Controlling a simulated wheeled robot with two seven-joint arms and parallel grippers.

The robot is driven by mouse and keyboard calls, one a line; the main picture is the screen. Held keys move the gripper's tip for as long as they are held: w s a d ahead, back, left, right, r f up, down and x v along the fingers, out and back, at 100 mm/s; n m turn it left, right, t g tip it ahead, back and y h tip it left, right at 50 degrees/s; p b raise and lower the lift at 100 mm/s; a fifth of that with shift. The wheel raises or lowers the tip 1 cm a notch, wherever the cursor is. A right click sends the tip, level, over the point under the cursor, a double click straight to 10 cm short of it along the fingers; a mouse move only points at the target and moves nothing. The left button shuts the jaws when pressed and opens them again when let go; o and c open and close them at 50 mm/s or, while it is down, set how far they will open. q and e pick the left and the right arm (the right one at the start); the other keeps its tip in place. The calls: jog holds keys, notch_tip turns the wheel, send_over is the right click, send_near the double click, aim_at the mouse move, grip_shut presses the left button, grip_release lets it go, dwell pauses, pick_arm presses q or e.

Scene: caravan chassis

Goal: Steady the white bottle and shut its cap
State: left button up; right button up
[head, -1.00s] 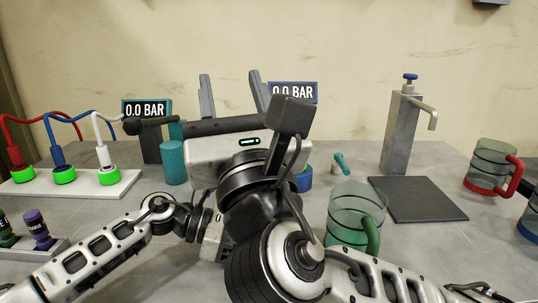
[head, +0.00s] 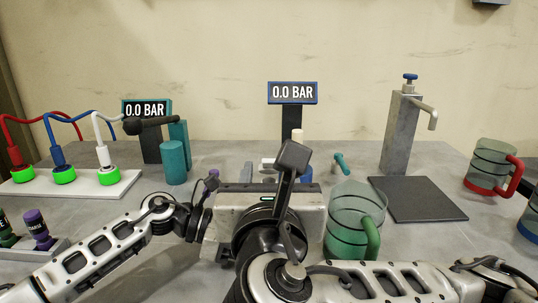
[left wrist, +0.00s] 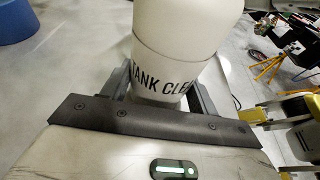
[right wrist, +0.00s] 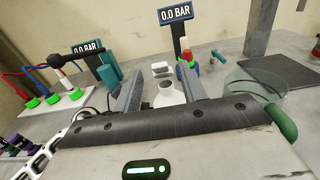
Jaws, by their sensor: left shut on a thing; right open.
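The white bottle (left wrist: 172,45), lettered "TANK CLE…", stands between the fingers of my left gripper (left wrist: 160,88), which is shut on its body. In the right wrist view the bottle's open neck (right wrist: 167,88) shows from above. Its white cap (right wrist: 160,70) stands open behind the neck, and a bit of the cap (head: 267,164) shows in the head view. My right gripper (right wrist: 162,92) is open and empty, its fingers apart on either side of the neck in its own view; I cannot tell any contact. In the head view my right arm hides most of the bottle and my left gripper.
A green-handled jug (head: 352,215) stands close right of my right gripper. A dark mat (head: 418,198) and grey pump post (head: 400,135) lie beyond it. A teal cylinder (head: 174,162), two "0.0 BAR" displays and a white plug strip (head: 120,184) stand behind and left.

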aim_at(269, 163)
jog(key=w, duration=0.6)
grip_shut()
